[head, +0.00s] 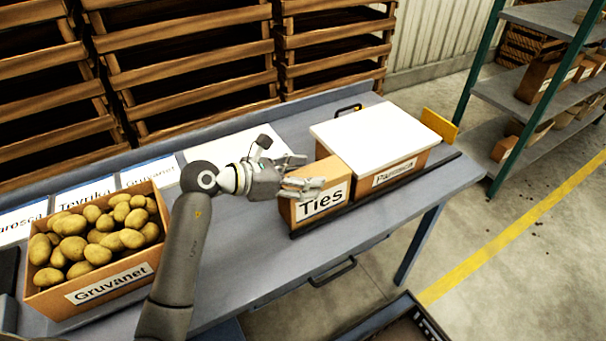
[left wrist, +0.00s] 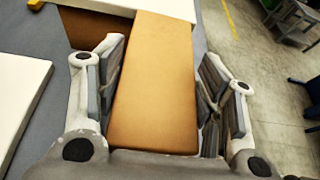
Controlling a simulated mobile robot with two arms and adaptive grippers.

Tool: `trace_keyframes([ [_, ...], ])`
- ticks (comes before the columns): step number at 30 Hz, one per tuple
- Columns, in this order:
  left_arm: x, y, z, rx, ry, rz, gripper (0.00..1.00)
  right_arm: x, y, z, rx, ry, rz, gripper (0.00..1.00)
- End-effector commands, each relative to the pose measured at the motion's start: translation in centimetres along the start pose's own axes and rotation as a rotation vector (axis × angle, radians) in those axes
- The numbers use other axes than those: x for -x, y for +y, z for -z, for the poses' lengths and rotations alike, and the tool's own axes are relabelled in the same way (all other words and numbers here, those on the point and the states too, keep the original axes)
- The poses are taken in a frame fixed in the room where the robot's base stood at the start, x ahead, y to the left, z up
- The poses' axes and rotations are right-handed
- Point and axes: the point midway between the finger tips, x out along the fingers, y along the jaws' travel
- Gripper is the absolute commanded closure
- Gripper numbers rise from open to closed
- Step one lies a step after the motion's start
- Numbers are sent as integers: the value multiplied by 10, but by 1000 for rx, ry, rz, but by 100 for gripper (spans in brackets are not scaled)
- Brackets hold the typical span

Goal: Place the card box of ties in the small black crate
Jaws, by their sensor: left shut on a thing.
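The card box of ties (head: 322,201) is a brown box with a white "Ties" label, standing upright on the grey bench, left of the lidded Parosca box. My left gripper (head: 302,172) is at its left and top side. In the left wrist view the brown box (left wrist: 155,85) lies between the two fingers of my left gripper (left wrist: 160,100), which is shut on it. The black crate (head: 400,325) shows only partly at the bottom edge of the head view, low in front of the bench. My right gripper is not in view.
A box labelled Parosca (head: 395,175) with a white lid (head: 365,135) stands right against the ties box. A Gruvanet box of potatoes (head: 108,287) stands at the left. A dark strip (head: 405,190) runs along the bench's front edge. Green-posted shelves (head: 540,90) stand at the right.

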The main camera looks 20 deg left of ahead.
Motion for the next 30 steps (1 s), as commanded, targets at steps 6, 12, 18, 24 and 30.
trace_keyframes([
  [6, 0, 1, 1, -2, -3, -2, 100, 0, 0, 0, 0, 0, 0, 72],
  [12, -1, 0, 4, -2, -1, -1, 33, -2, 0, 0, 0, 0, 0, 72],
  [18, -1, 0, 4, -1, -1, -1, 16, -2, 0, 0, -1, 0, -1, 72],
  [24, -1, 0, 4, -1, -1, -1, 16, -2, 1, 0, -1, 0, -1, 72],
  [30, 8, 1, 1, -1, 1, -3, 16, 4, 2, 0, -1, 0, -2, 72],
])
